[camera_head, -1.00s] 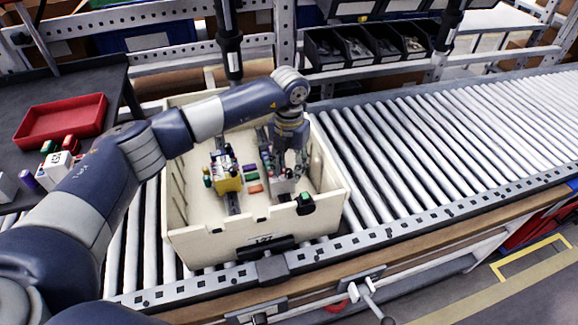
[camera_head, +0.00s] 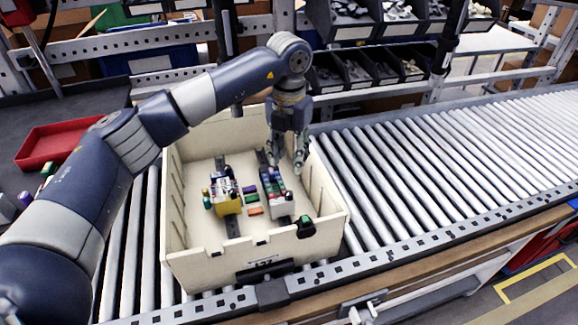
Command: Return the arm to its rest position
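My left arm (camera_head: 85,205) reaches in from the left and bends down over the cream crate (camera_head: 190,258). My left gripper (camera_head: 288,160) points down above the right rear part of the crate. Its fingers look apart, with nothing seen between them. Below and in front of it, a white box-like holder with coloured items (camera_head: 277,197) stands in the crate. A yellow holder with coloured items (camera_head: 228,200) stands to its left. Small green and orange pieces (camera_head: 255,211) lie between them. My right gripper is not in view.
The crate stands on a roller conveyor (camera_head: 440,155) that runs clear to the right. A red tray (camera_head: 50,143) lies on the dark table at left. Black bins (camera_head: 365,68) hang on the rack behind, close to my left arm's wrist.

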